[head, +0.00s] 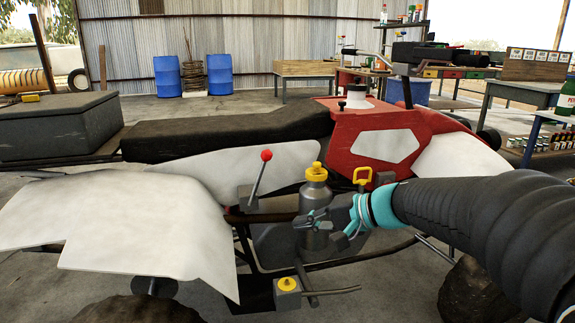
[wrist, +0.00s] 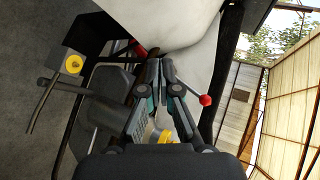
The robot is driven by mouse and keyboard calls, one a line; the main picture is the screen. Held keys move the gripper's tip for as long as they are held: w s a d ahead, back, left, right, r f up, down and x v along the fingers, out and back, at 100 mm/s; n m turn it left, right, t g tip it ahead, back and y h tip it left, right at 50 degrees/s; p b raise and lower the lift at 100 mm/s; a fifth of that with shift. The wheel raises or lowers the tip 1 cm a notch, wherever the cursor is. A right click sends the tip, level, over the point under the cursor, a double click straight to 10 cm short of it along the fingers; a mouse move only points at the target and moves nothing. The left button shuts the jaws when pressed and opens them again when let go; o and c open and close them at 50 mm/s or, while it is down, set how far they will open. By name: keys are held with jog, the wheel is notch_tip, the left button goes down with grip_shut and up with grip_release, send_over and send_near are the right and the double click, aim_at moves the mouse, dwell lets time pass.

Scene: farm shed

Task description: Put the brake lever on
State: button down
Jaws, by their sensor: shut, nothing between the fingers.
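The lever (head: 257,182) with a red ball knob stands on a small grey block (head: 262,203) on the quad bike's near side. It tilts to the right in the head view. In the wrist view its red knob (wrist: 205,100) is right of my fingers. My gripper (head: 312,217) is shut and empty, right of the lever and lower than its knob. It also shows in the wrist view (wrist: 160,64), apart from the knob. No label marks which control is the brake.
A grey box with a yellow button (head: 288,284) sits below. The white rear fender (head: 140,230) and black seat (head: 230,135) flank the lever.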

jog(key=w+d+m+t+y, duration=0.1)
jog(key=w+d+m+t, duration=0.1)
jog(key=w, duration=0.8)
jog(key=w+d+m+t+y+b, duration=0.1)
jog(key=w+m+t, duration=0.3)
jog(key=w, duration=0.6)
jog(key=shift+w+d+r+t+y, duration=0.3)
jog(key=shift+d+t+y, duration=0.4)
jog(key=shift+d+y, duration=0.15)
jog(key=s+a+p+x, duration=0.1)
jog(key=s+x, duration=0.1)
jog(key=x, duration=1)
jog(key=shift+a+r, duration=0.25)
jog(key=shift+a, duration=0.4)
jog(key=shift+r, duration=0.1)
